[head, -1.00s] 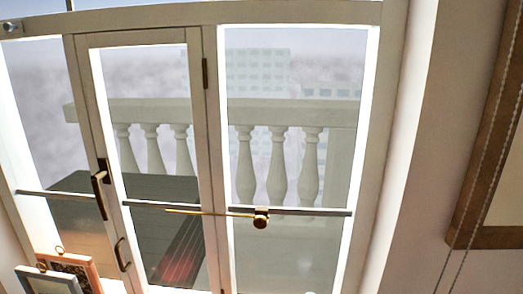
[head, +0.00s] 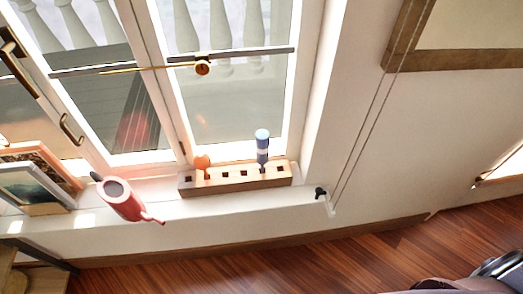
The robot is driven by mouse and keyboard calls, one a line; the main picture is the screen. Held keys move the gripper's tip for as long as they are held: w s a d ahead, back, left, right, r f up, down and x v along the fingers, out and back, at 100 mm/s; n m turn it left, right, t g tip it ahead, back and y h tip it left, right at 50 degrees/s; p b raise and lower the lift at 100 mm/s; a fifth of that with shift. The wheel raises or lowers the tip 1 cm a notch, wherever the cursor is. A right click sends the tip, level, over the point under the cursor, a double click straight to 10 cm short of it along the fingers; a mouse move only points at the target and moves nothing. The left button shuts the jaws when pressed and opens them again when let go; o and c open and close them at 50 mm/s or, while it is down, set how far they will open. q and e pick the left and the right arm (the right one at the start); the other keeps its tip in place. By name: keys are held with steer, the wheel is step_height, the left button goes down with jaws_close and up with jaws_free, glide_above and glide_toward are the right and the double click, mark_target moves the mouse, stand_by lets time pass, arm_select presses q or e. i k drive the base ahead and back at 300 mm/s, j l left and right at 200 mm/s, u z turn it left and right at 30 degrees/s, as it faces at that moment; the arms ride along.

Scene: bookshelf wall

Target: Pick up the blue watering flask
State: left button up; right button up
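A blue flask (head: 262,138) with a pale band stands upright in the right part of a wooden rack (head: 235,186) on the window sill, seen in the head view. Its lower end goes down into the rack and is hidden. Neither of my grippers can be made out in this view.
An orange flask (head: 202,162) stands in the same rack, which has several square holes. A red watering can (head: 130,203) is left of the rack, and framed pictures (head: 38,187) lean further left. Wooden floor (head: 290,250) lies below the sill.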

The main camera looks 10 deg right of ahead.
mark_target(263, 136)
steer(key=z, duration=5.55)
steer(key=u, duration=5.2)
steer(key=j+u, duration=0.1)
steer(key=j, duration=0.45)
